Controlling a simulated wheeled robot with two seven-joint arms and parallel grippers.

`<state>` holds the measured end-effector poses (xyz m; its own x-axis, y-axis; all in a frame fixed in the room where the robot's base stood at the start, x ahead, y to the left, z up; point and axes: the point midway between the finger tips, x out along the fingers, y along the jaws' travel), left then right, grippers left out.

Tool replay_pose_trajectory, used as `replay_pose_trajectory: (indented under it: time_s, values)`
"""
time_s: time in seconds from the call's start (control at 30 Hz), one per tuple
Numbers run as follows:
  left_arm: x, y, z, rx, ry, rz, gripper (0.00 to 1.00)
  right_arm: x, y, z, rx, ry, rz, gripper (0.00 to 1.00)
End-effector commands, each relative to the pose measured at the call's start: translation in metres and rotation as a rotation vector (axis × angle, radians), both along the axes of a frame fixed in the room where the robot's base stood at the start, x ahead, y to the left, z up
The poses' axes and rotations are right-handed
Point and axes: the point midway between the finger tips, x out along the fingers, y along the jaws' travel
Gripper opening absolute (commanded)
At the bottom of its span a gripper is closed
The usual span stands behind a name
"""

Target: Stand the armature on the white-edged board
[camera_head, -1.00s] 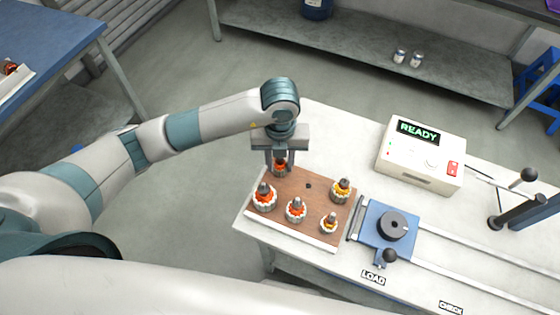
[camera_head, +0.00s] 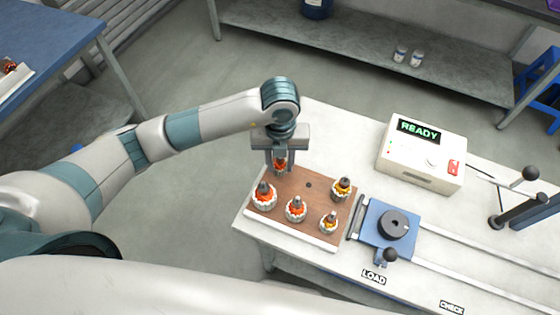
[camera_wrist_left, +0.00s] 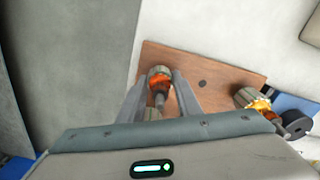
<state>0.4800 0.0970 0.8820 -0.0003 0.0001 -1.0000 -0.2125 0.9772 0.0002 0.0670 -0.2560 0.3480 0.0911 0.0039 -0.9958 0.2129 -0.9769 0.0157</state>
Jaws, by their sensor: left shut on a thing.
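My left gripper (camera_head: 280,160) points down over the back left corner of the white-edged board (camera_head: 286,227), a brown board with a white front edge. It is shut on an armature (camera_head: 280,166) with orange-red windings and a grey shaft. In the left wrist view the armature (camera_wrist_left: 159,84) sits between the two fingers (camera_wrist_left: 160,98), over the brown board (camera_wrist_left: 225,75). I cannot tell whether its foot touches the board. Several other armatures stand upright on the board, with orange-red ones (camera_head: 264,197) and yellow ones (camera_head: 341,189). My right gripper is not in view.
A bare dark hole (camera_head: 308,185) shows in the board. Right of it is a blue fixture (camera_head: 388,228) with a black knob, on rails. A white box (camera_head: 422,154) reading READY stands behind. A lever (camera_head: 517,200) is at the right.

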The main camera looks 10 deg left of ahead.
Motion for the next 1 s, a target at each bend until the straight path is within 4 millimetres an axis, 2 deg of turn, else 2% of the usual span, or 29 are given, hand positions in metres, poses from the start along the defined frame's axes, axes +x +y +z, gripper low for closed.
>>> replay_pose_trajectory:
  time_s: [0.07,0.1,0.17,0.5,0.67,0.87,1.0]
  values:
    - [0.000,0.000,0.000,0.000,-0.001,0.000,0.03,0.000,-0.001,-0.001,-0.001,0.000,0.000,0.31]
    - [0.000,0.000,0.000,0.000,-0.001,0.000,0.38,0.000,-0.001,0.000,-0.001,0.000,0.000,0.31]
    - [0.000,0.000,0.000,0.000,-0.001,0.000,0.52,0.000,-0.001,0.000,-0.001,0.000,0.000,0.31]
    - [0.000,0.000,0.000,0.000,0.000,0.000,0.52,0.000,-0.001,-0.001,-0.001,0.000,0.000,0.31]
    - [0.001,0.000,0.007,-0.002,-0.002,0.001,0.52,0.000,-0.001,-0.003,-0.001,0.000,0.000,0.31]
    - [0.001,-0.001,0.028,-0.001,-0.003,-0.002,0.52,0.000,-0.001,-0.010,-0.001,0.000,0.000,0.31]
    - [0.002,-0.001,0.053,-0.003,-0.006,-0.002,0.52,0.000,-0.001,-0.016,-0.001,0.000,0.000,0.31]
